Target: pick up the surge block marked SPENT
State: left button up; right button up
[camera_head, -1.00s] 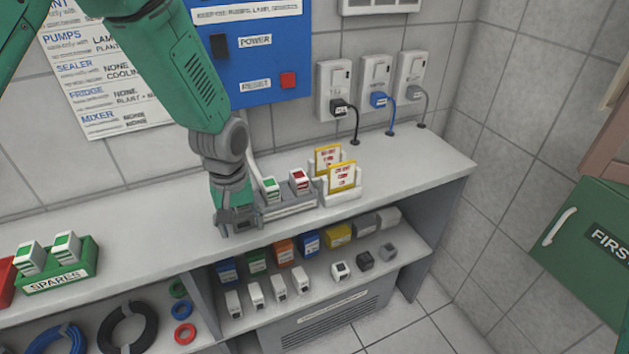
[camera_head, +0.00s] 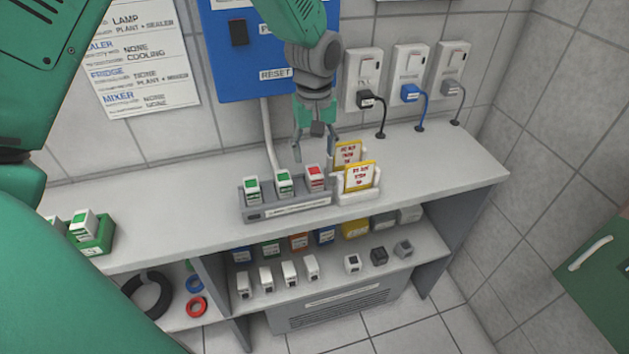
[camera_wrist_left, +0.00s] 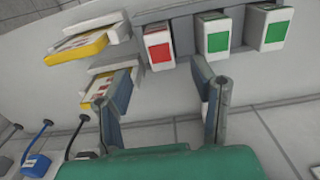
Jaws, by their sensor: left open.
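A white block with a red label (camera_head: 315,178) stands at the right end of a grey rack (camera_head: 290,208) on the bench. Two white blocks with green labels, one left (camera_head: 252,189) and one middle (camera_head: 284,182), stand in the same rack. The word SPENT is not legible on any block. My left gripper (camera_head: 316,152) is open, pointing down, above and just behind the red-labelled block. In the left wrist view, the red-labelled block (camera_wrist_left: 158,47) shows beyond the gap between the open fingers (camera_wrist_left: 155,82), with nothing held. My right gripper is not in view.
Yellow-edged cards (camera_head: 360,176) in white holders stand close to the right of the rack. Plugs and cords (camera_head: 412,94) hang on the wall behind. A green tray (camera_head: 97,238) with blocks sits at left. The lower shelf (camera_head: 335,268) holds several small blocks.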

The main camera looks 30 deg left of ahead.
aim_at(315, 171)
pick_arm(q)
jog(key=shift+w+d+f, duration=0.1)
jog(key=shift+f, duration=0.65)
jog(key=shift+d+f, duration=0.15)
jog(key=shift+f, duration=0.15)
jog(key=f, duration=0.3)
jog(key=shift+s+f, duration=0.2)
jog(key=shift+w+a+f, duration=0.1)
jog(key=shift+a+f, duration=0.1)
jog(key=shift+f, duration=0.3)
jog(key=shift+a, duration=0.2)
grip_shut()
jog(key=shift+d, duration=0.25)
